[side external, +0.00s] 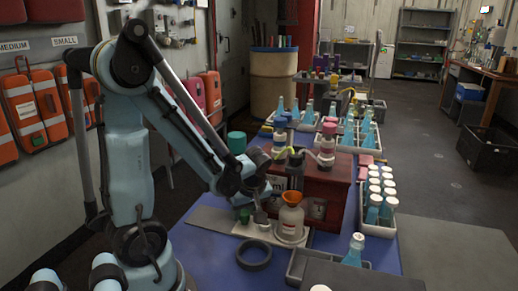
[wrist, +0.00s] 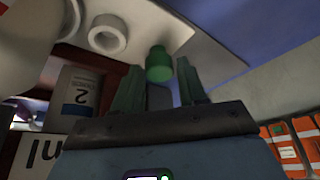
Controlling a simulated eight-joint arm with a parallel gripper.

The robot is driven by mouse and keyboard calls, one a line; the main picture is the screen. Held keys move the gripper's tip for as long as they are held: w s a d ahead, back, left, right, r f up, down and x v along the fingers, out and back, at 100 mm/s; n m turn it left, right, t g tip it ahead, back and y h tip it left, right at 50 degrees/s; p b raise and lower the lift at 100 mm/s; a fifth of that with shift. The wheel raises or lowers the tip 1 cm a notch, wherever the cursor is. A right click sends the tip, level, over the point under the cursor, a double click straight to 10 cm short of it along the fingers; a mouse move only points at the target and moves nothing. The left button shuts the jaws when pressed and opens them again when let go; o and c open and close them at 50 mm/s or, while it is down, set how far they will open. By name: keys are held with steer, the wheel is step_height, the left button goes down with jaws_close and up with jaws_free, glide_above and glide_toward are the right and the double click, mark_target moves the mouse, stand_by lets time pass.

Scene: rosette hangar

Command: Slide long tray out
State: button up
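Several trays are in the side view, and I cannot tell which is the long tray. A narrow pale tray (side external: 377,229) with white-capped blue bottles runs along the table's right edge. A grey tray (side external: 300,264) with a bottle lies at the front. Another pale tray (side external: 369,150) of bottles is farther back. My gripper (side external: 260,216) is low over a white board (side external: 240,230), apart from these trays. In the wrist view my gripper (wrist: 160,82) has its fingers apart, with a small green cap (wrist: 159,65) showing between and beyond the tips; contact is unclear.
A dark red box (side external: 327,190) stands behind my gripper. A white bottle with an orange funnel (side external: 291,198) stands close to its right. A black ring (side external: 254,255) lies on the blue table (side external: 215,265) in front. The table's front left is mostly clear.

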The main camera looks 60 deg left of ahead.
jaws_close()
steer(key=shift+s, duration=0.1)
steer(key=s+a, duration=1)
steer(key=shift+a, duration=0.15)
steer(key=shift+o, duration=1.9)
jaws_free()
steer(key=shift+r, duration=0.1)
steer(key=v, duration=1.2)
